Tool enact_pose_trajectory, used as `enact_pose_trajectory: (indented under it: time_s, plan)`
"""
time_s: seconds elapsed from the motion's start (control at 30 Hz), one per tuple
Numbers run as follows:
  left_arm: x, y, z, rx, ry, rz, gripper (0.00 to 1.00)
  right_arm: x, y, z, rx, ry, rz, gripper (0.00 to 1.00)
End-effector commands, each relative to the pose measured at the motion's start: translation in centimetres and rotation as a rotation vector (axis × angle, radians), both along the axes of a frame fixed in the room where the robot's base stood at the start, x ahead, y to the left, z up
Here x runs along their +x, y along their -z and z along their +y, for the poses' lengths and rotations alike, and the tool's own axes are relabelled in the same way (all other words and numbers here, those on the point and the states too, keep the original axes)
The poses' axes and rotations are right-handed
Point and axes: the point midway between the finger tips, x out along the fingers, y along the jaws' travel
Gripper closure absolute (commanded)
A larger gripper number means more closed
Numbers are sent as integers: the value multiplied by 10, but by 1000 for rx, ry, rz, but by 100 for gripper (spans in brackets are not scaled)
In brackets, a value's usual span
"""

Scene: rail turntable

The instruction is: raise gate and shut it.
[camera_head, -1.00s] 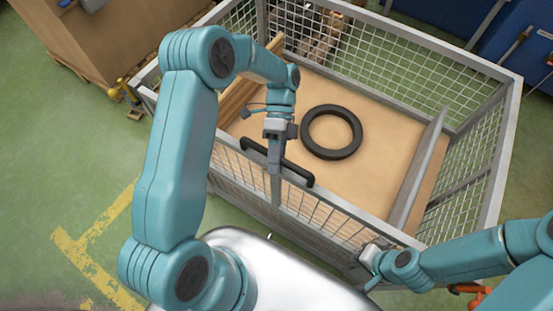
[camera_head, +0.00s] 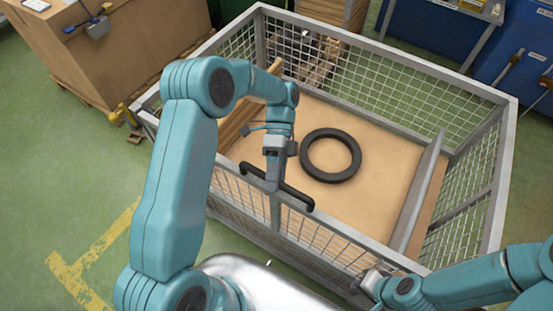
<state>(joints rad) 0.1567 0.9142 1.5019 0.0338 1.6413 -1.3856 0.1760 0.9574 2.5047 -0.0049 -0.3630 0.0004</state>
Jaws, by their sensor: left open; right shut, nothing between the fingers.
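The gate (camera_head: 312,236) is the mesh front panel of a grey wire cage, with a black bar handle (camera_head: 298,199) along its top edge. My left gripper (camera_head: 272,184) points down at the handle's middle and is open. Its fingers overlap the bar in the picture; I cannot tell whether they straddle it or touch it. My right gripper (camera_head: 372,282) is shut and empty, low at the cage's front, right of the handle. Its fingertips are small and partly hidden. The gate's lower part is hidden behind my own body and arms.
The cage (camera_head: 385,50) holds a black ring (camera_head: 331,179) on a tan floor, a grey bar (camera_head: 421,190) at the right and wooden planks (camera_head: 236,112) at the left. A brown box (camera_head: 130,55) stands at the back left.

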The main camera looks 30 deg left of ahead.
Motion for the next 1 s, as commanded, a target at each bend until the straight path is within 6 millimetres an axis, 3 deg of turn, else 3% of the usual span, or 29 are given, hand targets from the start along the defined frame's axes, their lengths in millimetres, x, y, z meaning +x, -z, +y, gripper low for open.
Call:
enact_pose_trajectory:
  time_s: [0.33, 0.4, 0.63, 1.0]
  plan:
    - [57, -38, 27, 0, -2, -6, 54, 0, 17, 0, 0, 0, 0, 100]
    - [63, -54, 30, 0, -1, -1, 54, 0, -9, 0, 0, 0, 1, 100]
    - [75, -58, 36, -1, -1, -1, 54, 0, -34, 0, 0, 0, 0, 100]
    - [78, -55, 38, 0, -1, -3, 54, 0, -35, 0, 0, 0, 0, 100]
